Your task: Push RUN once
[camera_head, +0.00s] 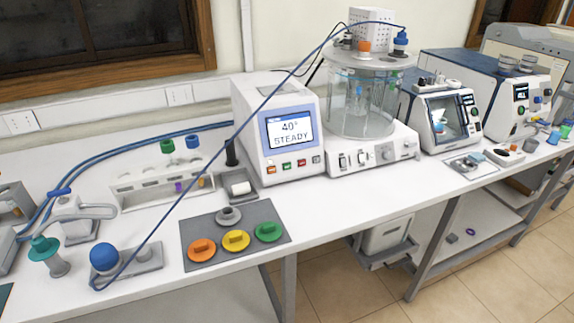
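A white control unit (250,119) stands at the back of the bench. Its screen (290,130) reads 40° and STEADY. A row of small buttons lies below the screen: an orange one (270,169), a green one (286,166), a red one (302,163) and a grey one (316,160). Their labels are too small to read, so I cannot tell which is RUN. Neither of my grippers shows in the head view, and nothing touches the buttons.
A glass bath (362,103) stands right of the unit. In front lie a grey mat (193,232) with coloured caps and a small tray (241,190).

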